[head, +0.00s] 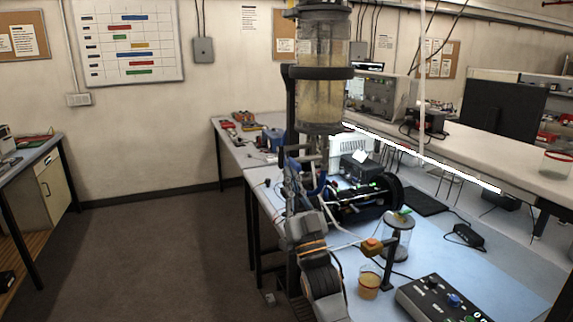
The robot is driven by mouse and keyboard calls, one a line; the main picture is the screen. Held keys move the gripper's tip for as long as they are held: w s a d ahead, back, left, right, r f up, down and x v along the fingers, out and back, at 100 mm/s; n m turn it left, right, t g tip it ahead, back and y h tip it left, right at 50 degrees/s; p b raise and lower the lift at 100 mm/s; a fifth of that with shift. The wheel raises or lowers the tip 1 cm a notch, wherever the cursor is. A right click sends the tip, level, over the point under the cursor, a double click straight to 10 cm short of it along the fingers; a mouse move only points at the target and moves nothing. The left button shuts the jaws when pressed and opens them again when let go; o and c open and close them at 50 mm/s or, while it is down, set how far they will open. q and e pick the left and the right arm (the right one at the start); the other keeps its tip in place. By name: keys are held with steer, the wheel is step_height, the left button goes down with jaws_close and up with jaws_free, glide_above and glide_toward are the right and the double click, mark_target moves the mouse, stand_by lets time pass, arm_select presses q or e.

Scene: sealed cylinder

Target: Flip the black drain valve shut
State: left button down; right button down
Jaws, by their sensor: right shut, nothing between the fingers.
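A tall clear cylinder (325,70) with cloudy yellowish liquid stands upright in a black holder. Below its base is a narrow dark outlet (322,145). The black drain valve is too small and too covered there for me to tell its handle or its position. My right arm comes up from the bottom of the head view. My right gripper (294,168) is below and just left of the cylinder, close to the outlet. It is shut and empty. I cannot tell whether it touches the valve. My left gripper is not in view.
The blue-grey bench holds a black drum-shaped device (378,199), a clear jar (397,240), a cup of amber liquid (369,283) and a control box (440,300) with knobs. A raised shelf (470,158) runs along the right. The floor (160,245) at left is clear.

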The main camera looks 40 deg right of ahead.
mark_target(281, 157)
steer(key=shift+w+d+f+p, duration=0.15)
steer(key=shift+w+p, duration=0.1)
steer(key=shift+w, duration=0.5)
steer(key=shift+w+d+p, duration=0.15)
steer(key=shift+w+p, duration=0.05)
steer(key=shift+w, duration=0.5)
